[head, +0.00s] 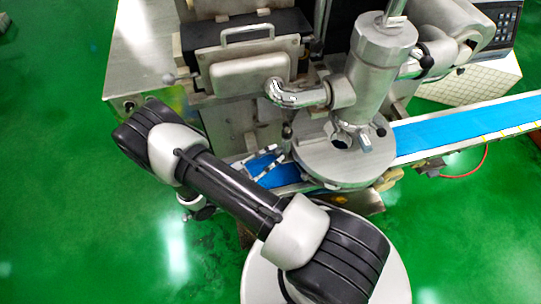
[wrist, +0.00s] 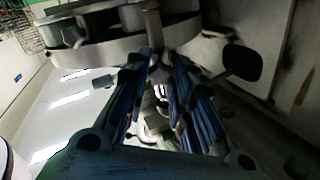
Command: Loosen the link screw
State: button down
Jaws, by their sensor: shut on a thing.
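My gripper (wrist: 155,72) reaches in beneath the round metal plate (wrist: 110,48). Its two fingers are closed at the tips around a slim upright metal post (wrist: 152,24), which I take to be the link screw. The fingers hide the lower end of the post, so its thread cannot be seen. In the head view my gripper (head: 278,160) is small and partly hidden, beside the left edge of the round plate (head: 345,162) and over the blue belt. The screw is not clear there.
A black knob (wrist: 242,63) on a metal clamp sits close to the right of my fingers. The machine's steel cylinder (head: 378,65) and bent pipe (head: 300,95) stand above the plate. The blue conveyor belt (head: 460,124) runs off right. Open green floor (head: 60,200) lies left.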

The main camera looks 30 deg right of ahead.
jog(key=shift+n, duration=0.6)
jog(key=c, duration=1.4)
grip_release()
jog(key=shift+a, duration=0.1)
jog(key=s+a, duration=0.1)
jog(key=a, duration=1)
jog(key=shift+s+a, duration=0.25)
jog(key=shift+a, duration=0.1)
